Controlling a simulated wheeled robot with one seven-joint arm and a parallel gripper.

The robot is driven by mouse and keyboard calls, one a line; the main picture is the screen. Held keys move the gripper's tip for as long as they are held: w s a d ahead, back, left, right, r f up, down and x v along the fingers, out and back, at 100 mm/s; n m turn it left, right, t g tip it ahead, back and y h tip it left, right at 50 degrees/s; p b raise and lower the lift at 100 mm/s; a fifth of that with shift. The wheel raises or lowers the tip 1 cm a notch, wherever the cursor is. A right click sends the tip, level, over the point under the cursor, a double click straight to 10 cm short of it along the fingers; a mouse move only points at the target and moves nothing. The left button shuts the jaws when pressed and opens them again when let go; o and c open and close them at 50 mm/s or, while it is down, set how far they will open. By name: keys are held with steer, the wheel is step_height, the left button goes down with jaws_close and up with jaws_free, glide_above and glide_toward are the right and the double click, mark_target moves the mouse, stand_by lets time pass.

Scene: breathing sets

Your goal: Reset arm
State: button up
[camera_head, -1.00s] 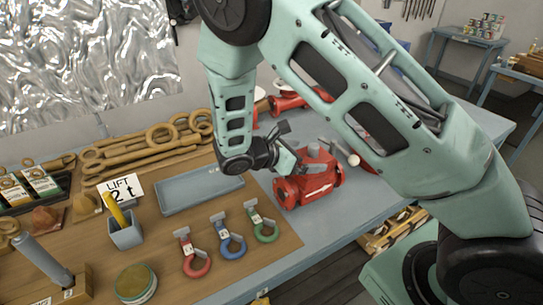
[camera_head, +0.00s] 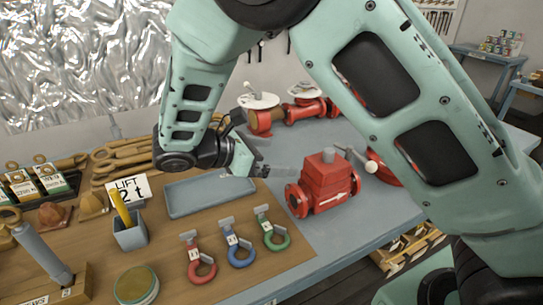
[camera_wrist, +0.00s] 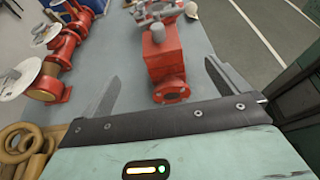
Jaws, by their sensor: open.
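My gripper (camera_head: 262,171) is at the end of my mint-green arm, above the table to the left of a red valve body (camera_head: 325,183). In the wrist view its two fingers (camera_wrist: 160,85) are spread apart with nothing between them touching. The red valve body (camera_wrist: 163,62) stands beyond the fingers in that view, apart from them. My arm covers part of the right side of the head view.
A blue-grey tray (camera_head: 205,194) lies on the wooden board, with red, blue (camera_head: 238,250) and green tagged shackles in front. A pencil cup (camera_head: 130,234) and "LIFT 2t" card stand left. Red pipe fittings with pale handwheels (camera_head: 258,101) stand behind.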

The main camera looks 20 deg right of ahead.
stand_by(0.3)
steer(key=s+a+f+m+y+b, duration=0.1)
steer(key=s+a+m+y, duration=0.1)
steer(key=s, duration=0.6)
steer(key=s+a+f+m+y+b, duration=0.1)
steer(key=s+a+m+y+b, duration=0.1)
steer(key=s+m+y, duration=0.3)
steer(key=s+a+f+m+y+b, duration=0.1)
steer(key=s+a+m+y, duration=0.2)
steer(key=s+y, duration=0.4)
steer(key=s+a, duration=0.1)
steer(key=s, duration=0.2)
steer(key=shift+s+f+m, duration=0.15)
steer(key=shift+s+m, duration=0.2)
steer(key=shift+m, duration=0.05)
